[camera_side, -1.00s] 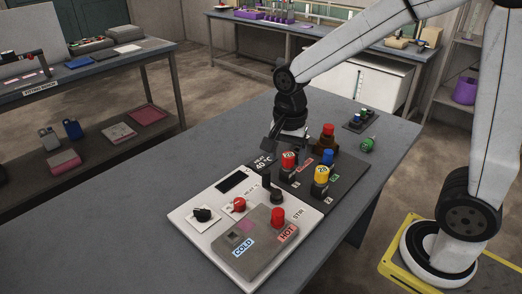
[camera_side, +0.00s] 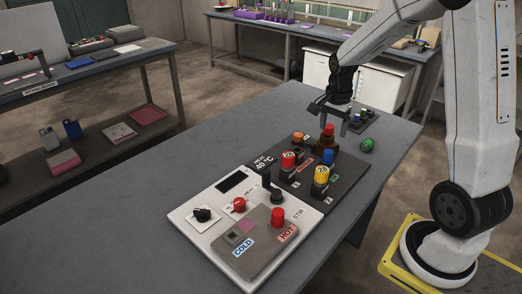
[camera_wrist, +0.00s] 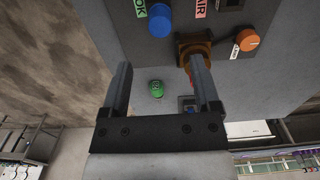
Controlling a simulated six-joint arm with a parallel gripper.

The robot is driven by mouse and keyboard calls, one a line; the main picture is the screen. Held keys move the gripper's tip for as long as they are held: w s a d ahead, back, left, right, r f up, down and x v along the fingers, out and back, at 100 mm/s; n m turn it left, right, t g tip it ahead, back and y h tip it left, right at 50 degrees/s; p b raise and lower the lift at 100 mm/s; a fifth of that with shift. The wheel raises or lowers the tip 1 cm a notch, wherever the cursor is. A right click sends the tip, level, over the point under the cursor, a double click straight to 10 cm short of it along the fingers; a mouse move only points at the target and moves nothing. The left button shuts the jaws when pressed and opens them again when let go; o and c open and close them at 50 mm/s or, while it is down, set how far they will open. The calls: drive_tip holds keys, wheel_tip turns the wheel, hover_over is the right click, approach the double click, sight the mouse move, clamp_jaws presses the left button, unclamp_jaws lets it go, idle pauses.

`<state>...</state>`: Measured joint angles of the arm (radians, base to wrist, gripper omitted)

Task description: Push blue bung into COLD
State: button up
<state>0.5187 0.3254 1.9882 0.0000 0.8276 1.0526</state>
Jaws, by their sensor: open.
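A small dark rack (camera_side: 358,128) at the back right of the table holds small pieces, at least one blue, which I take for the blue bung (camera_side: 357,117). The rack shows partly in the wrist view (camera_wrist: 188,110), behind my right finger. The COLD label (camera_side: 243,247) is on the grey block at the front, with a small square socket (camera_side: 232,238) behind it. A red bung (camera_side: 278,217) stands by the HOT label (camera_side: 287,233). My gripper (camera_side: 332,119) is open and empty, pointing down above the table beside the rack. It also shows in the wrist view (camera_wrist: 161,75).
A green piece (camera_side: 367,145) lies on the table, also between my fingers in the wrist view (camera_wrist: 156,88). A brown fitting with a red top (camera_side: 327,138) stands close by. The dark panel carries red, yellow, blue and orange knobs (camera_side: 298,136). The table's left side is clear.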

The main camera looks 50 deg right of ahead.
sight(329, 152)
drive_tip(key=shift+f, duration=0.1)
drive_tip(key=shift+f, duration=4.9)
clamp_jaws()
drive_tip(key=shift+s+a+f, duration=0.15)
